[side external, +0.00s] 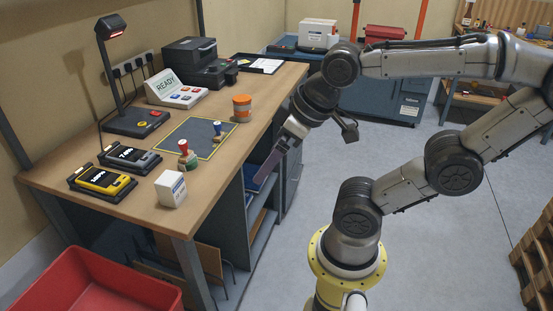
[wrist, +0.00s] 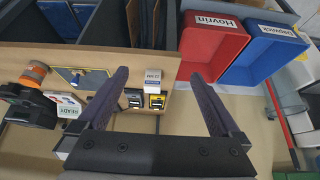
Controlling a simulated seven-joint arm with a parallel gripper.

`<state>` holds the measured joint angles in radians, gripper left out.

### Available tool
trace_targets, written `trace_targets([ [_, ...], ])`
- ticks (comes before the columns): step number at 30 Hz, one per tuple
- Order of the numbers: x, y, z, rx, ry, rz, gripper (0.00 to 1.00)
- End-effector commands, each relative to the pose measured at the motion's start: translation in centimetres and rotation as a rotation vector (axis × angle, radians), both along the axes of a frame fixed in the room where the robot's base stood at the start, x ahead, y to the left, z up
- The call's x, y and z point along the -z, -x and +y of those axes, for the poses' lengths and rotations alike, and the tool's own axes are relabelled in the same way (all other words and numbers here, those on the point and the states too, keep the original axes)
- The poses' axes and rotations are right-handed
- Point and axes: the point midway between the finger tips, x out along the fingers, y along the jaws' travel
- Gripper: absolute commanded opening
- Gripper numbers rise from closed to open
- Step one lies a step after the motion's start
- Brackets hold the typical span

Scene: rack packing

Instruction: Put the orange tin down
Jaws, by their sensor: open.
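The orange tin (side external: 242,108), with a pale band around it, stands upright on the wooden bench beside the far right corner of the dark yellow-edged mat (side external: 195,138). It also shows at the left edge of the wrist view (wrist: 36,72). My gripper (side external: 268,172) is open and empty, off the bench's right edge and apart from the tin. In the wrist view its two fingers (wrist: 158,80) are spread wide with nothing between them.
A white box (side external: 171,189), two handheld devices (side external: 102,181), a lamp (side external: 136,123) and a READY panel (side external: 175,88) share the bench. In the wrist view, red (wrist: 211,45) and blue (wrist: 268,50) bins stand beyond the bench.

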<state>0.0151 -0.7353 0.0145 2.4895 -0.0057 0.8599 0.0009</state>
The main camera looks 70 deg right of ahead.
Motion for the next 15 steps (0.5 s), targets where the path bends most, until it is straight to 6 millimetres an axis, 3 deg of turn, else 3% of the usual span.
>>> trace_targets([
  [3, 0.17, 1.07, 0.39, -0.017, -0.006, 0.020, 1.00],
  [15, 0.18, 1.05, 0.36, -0.019, -0.003, 0.022, 1.00],
])
